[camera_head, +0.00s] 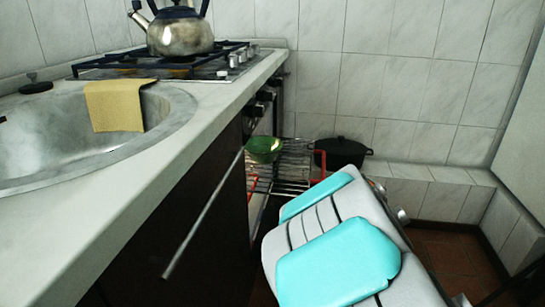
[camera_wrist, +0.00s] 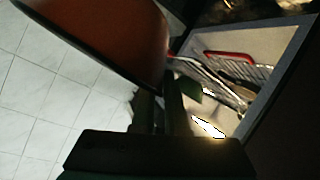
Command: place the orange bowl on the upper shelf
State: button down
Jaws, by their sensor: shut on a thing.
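The orange bowl (camera_wrist: 110,30) fills the upper left of the wrist view, tilted, with its dark rim towards the lower left. My gripper (camera_wrist: 163,97) is shut on the bowl's edge. The exact contact is dark and partly hidden. In the head view, my arm hides both the gripper and the bowl. A wire rack (camera_head: 292,160) with red end pieces stands low beyond the counter. A wire rack with a red edge also shows at the right of the wrist view (camera_wrist: 212,77). I cannot tell which level is the upper shelf.
A green bowl (camera_head: 263,146) sits at the rack's left. A black pot (camera_head: 342,152) stands right of the rack, near the tiled wall. The counter (camera_head: 150,190) with its sink (camera_head: 75,145) runs along the left. A kettle (camera_head: 180,35) stands on the stove (camera_head: 150,68).

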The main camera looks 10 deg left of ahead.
jog(key=s+a+r+n+g+y, duration=0.35)
jog(key=a+r+n+y, duration=0.2)
jog(key=a, duration=0.35)
jog(key=shift+n+t+y, duration=0.25)
jog(key=shift+t, duration=0.1)
jog(key=w+a+f, duration=0.1)
jog(key=w+a, duration=0.1)
jog(key=w, duration=0.2)
jog(key=w+a+p, duration=0.1)
jog(key=w+a, duration=0.2)
jog(key=w, duration=0.2)
jog(key=w+a+f, duration=0.1)
jog(key=w+a, duration=0.2)
jog(key=w, duration=0.1)
jog(key=shift+w+f+p, duration=0.3)
jog(key=shift+p, duration=0.05)
notch_tip(320, 180, down, 4)
jog(key=b, duration=0.3)
jog(key=shift+r, duration=0.3)
jog(key=c, duration=0.9)
grip_release()
jog(key=shift+c, duration=0.2)
